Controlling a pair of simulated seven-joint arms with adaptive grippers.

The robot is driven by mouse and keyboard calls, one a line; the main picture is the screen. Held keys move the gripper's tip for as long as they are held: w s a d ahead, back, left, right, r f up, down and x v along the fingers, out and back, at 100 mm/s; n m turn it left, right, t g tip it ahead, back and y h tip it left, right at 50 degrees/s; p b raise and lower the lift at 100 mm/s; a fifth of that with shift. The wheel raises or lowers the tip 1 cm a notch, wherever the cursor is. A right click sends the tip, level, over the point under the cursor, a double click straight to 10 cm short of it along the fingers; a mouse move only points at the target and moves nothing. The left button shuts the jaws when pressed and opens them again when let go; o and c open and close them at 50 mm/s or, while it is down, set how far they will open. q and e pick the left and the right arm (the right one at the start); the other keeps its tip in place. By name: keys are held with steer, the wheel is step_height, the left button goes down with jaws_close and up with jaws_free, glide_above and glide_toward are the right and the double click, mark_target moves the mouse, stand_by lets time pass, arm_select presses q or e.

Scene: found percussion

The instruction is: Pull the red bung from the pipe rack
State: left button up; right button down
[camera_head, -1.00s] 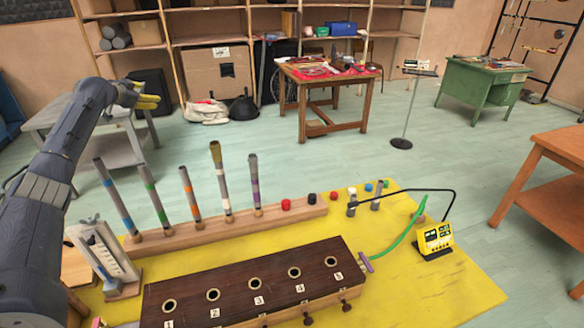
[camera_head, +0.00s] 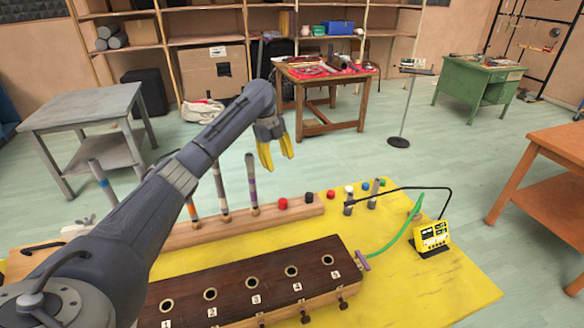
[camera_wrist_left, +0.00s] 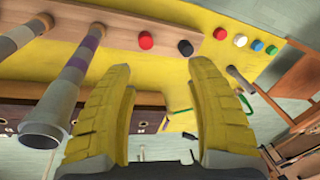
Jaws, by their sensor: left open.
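The wooden pipe rack (camera_head: 182,233) lies along the back of the yellow mat, with several tall banded pipes standing in it. A red bung (camera_head: 282,204) sits near its right end, left of a black bung (camera_head: 309,198). The red bung (camera_wrist_left: 146,40) and black bung (camera_wrist_left: 185,48) also show in the left wrist view, beyond my fingers. My left gripper (camera_head: 276,158) is open and empty, fingers pointing down, in the air above the red bung in the head view. Its yellow fingers (camera_wrist_left: 160,78) stand wide apart in the wrist view. My right gripper is not in view.
Small red (camera_head: 331,194), white (camera_head: 349,189), blue (camera_head: 365,186) and green (camera_head: 382,182) caps sit right of the black bung. A purple-banded pipe (camera_head: 253,185) stands just left of the red bung. A dark numbered box (camera_head: 258,297) lies in front.

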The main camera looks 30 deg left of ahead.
mark_target(283, 201)
arm_select(q)
steer(key=f+m, duration=0.1)
steer(key=f, duration=0.5)
steer(key=s+d+f+m+g+y, duration=0.1)
steer(key=f, duration=0.5)
steer(key=d+f+m, duration=0.1)
steer(key=f+m, duration=0.1)
steer(key=f, duration=0.5)
steer(key=shift+s+d+y, duration=0.25)
steer(key=shift+y, duration=0.15)
steer(key=shift+o, duration=0.2)
jaws_close()
steer(key=shift+r, duration=1.55)
steer(key=shift+r, duration=1.55)
